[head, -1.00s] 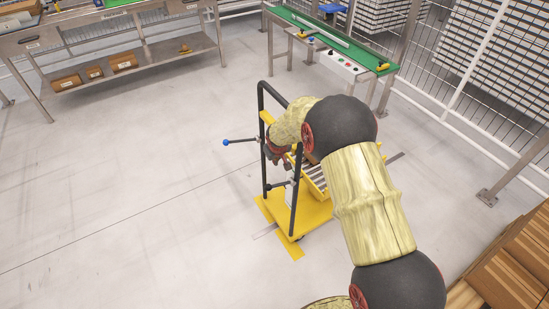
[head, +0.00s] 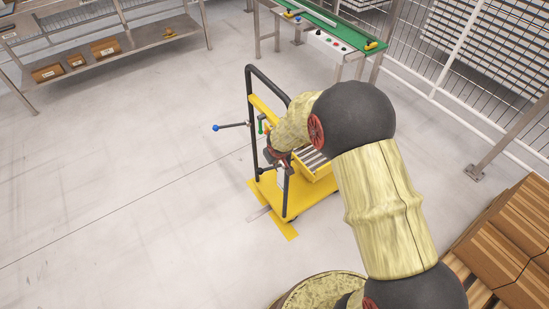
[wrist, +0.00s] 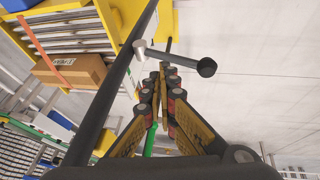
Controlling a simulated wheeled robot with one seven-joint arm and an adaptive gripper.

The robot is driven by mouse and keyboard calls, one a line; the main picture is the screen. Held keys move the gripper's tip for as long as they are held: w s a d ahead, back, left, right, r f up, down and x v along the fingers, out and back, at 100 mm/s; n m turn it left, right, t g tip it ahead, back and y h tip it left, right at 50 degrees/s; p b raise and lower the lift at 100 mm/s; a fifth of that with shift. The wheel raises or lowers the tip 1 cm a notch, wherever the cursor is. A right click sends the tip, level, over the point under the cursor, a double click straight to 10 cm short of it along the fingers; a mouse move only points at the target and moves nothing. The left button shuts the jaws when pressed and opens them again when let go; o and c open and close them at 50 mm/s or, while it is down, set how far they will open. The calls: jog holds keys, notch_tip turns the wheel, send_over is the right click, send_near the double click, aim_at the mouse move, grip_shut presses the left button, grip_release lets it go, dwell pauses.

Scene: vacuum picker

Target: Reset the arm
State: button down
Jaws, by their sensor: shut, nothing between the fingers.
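My arm reaches over a yellow trolley with a black tubular frame, and my gripper (head: 277,160) is low by the frame, partly hidden by my arm. In the wrist view my gripper (wrist: 163,76) is shut, its fingertips together with nothing held. A black frame bar (wrist: 108,90) runs diagonally just left of the fingers. A metal lever with a dark knob (wrist: 206,67) shows right beyond the fingertips; I cannot tell whether they touch it. The trolley's yellow base (head: 312,204) stands on the floor.
A lever with a blue knob (head: 215,128) sticks out left of the trolley. A cardboard box (wrist: 70,71) lies by rollers in the wrist view. Brown boxes (head: 505,245) are stacked at the right. A green-topped conveyor (head: 325,18) stands behind. The floor at left is clear.

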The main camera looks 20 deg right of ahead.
dwell(0.4)
jog(key=s+d+f+g, duration=0.2)
jog(key=s, duration=0.4)
jog(key=s+a+r+m+t, duration=0.1)
jog(key=s+r, duration=1.2)
jog(key=r, duration=0.4)
jog(key=s+a+r+m+t, duration=0.1)
jog(key=s+r+m, duration=0.1)
jog(key=s+r, duration=1.2)
notch_tip(320, 180, up, 4)
jog(key=shift+s+r+y, duration=0.2)
jog(key=shift+r+y, duration=0.05)
jog(key=shift+y, duration=0.15)
jog(key=c, duration=2.6)
grip_release()
